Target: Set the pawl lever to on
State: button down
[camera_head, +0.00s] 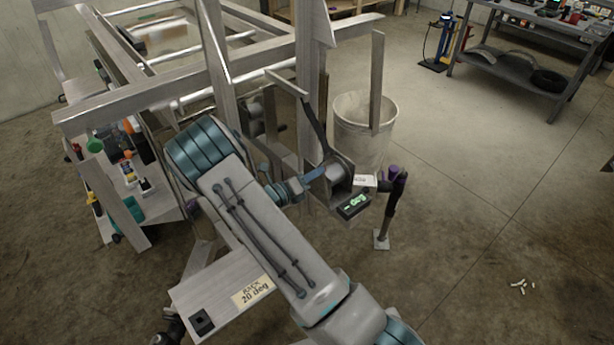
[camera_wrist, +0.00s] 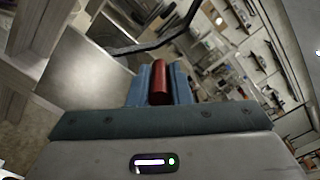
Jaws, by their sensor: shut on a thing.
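A red cylindrical grip (camera_wrist: 160,88), which looks like the pawl lever's handle, lies between the blue fingers of my gripper (camera_wrist: 160,70) in the wrist view. The fingers are shut on it. In the head view my gripper (camera_head: 312,177) reaches the winch (camera_head: 340,172) on the trailer's front post from the left. The red grip is hidden there by the fingers. A dark curved bar (camera_head: 314,125) rises above the winch. A small green-lit readout (camera_head: 354,206) sits below it; I cannot read it fully. The lever's on or off position cannot be told.
The aluminium trailer frame (camera_head: 170,92) fills the left, close to my arm. A stand with a purple top (camera_head: 393,172) is just right of the winch. A bin (camera_head: 352,120) stands behind. Floor at right is mostly clear before the workbench (camera_head: 520,70).

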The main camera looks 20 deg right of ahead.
jog(key=shift+w, duration=0.1)
dwell(0.5)
jog(key=c, duration=1.3)
grip_release()
jog(key=shift+w+d+f, duration=0.1)
jog(key=shift+d+f, duration=0.05)
jog(key=b+v, duration=0.2)
jog(key=v, duration=1.2)
